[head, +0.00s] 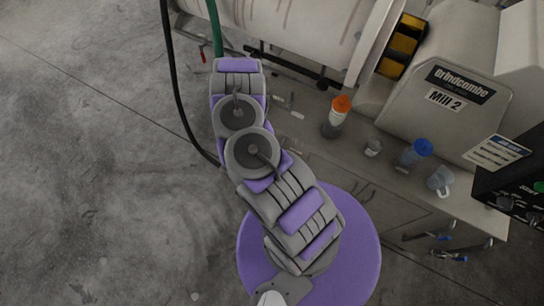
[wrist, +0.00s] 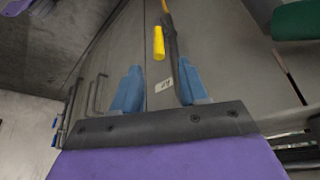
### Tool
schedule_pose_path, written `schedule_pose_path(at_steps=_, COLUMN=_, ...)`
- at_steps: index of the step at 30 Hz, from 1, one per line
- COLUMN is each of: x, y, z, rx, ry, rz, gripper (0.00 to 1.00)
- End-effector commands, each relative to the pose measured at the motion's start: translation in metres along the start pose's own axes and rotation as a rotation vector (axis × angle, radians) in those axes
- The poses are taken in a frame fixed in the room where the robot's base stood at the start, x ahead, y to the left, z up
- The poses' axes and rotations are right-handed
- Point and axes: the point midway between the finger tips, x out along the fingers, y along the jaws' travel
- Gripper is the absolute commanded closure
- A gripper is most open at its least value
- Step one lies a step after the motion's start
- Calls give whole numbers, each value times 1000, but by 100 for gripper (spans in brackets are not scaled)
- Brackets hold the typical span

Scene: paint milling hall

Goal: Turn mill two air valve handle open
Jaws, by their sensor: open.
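In the head view, the pale mill housing carries the label "Mill 2" (head: 446,99) below a "Grindcombe" plate. In the wrist view, a yellow handle-like piece (wrist: 158,43) stands just beyond the fingertips of my gripper (wrist: 159,68). A dark bar beside it runs down near the right finger and bears a small white tag (wrist: 165,85), its writing too small to read surely. The two blue fingers are apart with nothing clearly held. I cannot tell whether the yellow piece is the air valve handle or how it is turned. In the head view my gripper is hidden beyond my arm.
An orange-capped bottle (head: 336,117), a blue-capped jar (head: 415,154) and a clear jug (head: 440,181) stand on the bench. Grey cabinet doors fill the wrist view's background. The floor at left is clear.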

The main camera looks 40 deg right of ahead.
Motion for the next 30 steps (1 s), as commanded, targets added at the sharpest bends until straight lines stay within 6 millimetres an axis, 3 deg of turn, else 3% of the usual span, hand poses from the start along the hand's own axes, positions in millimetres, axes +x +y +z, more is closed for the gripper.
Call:
schedule_pose_path(at_steps=3, x=-20, y=-2, z=1, rx=1, ry=-5, rz=-3, gripper=57)
schedule_pose_path(at_steps=12, x=-53, y=-2, z=0, rx=1, ry=0, rz=-2, gripper=57)
schedule_pose_path(at_steps=30, x=-60, y=-1, z=0, rx=0, ry=0, rz=0, gripper=57)
